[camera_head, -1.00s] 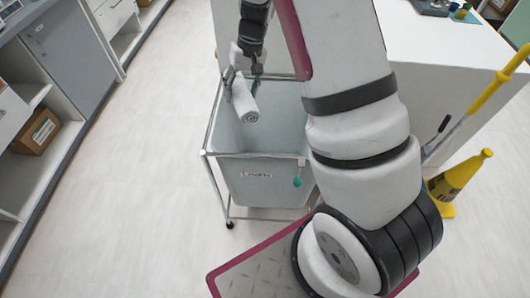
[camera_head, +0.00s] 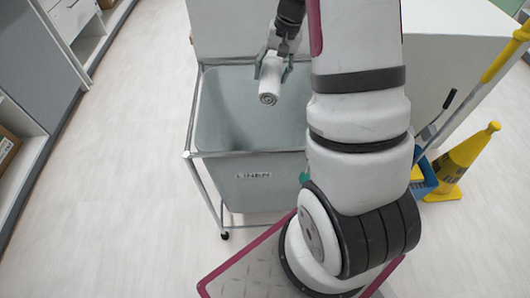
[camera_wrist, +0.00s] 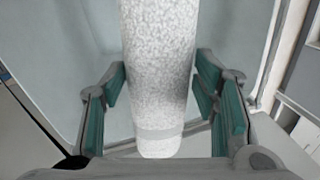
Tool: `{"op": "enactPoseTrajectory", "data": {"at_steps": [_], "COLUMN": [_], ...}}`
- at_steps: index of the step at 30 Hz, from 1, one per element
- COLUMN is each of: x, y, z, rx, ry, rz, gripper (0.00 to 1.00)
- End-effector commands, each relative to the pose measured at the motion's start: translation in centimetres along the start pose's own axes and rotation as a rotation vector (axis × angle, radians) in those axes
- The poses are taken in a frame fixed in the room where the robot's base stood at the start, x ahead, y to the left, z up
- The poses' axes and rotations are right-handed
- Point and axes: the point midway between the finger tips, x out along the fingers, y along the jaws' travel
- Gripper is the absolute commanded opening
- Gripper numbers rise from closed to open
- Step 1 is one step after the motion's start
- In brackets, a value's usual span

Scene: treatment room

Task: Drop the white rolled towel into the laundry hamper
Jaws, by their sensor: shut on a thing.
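The white rolled towel (camera_head: 269,84) hangs in my gripper (camera_head: 272,66), over the open top of the laundry hamper. In the wrist view the towel (camera_wrist: 158,70) passes between the teal finger pads of my gripper (camera_wrist: 160,98); gaps show beside it there, and contact is hard to make out. The hamper (camera_head: 250,180) is a pale grey-green bin with a "LINEN" label in a metal frame on castors. Its inside looks empty where I can see it. My arm hides its right side.
A yellow cone (camera_head: 462,160) and a blue bucket (camera_head: 424,178) with a mop stand to the right. A white counter (camera_head: 450,70) is behind them. Cabinets (camera_head: 30,70) line the left. The floor between cabinets and hamper is clear.

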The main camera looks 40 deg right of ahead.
Motion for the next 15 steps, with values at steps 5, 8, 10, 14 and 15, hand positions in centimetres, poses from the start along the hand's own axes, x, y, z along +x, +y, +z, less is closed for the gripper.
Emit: {"op": "enactPoseTrajectory", "data": {"at_steps": [5, 8, 10, 14, 15], "x": [2.0, 3.2, 4.0, 4.9, 5.0], "y": [0.4, 0.7, 0.9, 1.1, 1.2], "z": [-0.1, -0.1, -0.1, -0.1, -0.1], "rx": [0.002, 0.001, 0.001, 0.0, 0.0], "ry": [-0.001, -0.002, -0.001, 0.0, 0.0], "rz": [0.0, 0.0, 0.0, 0.0, 0.0], "gripper": [0.25, 0.25, 0.25, 0.25, 0.25]}}
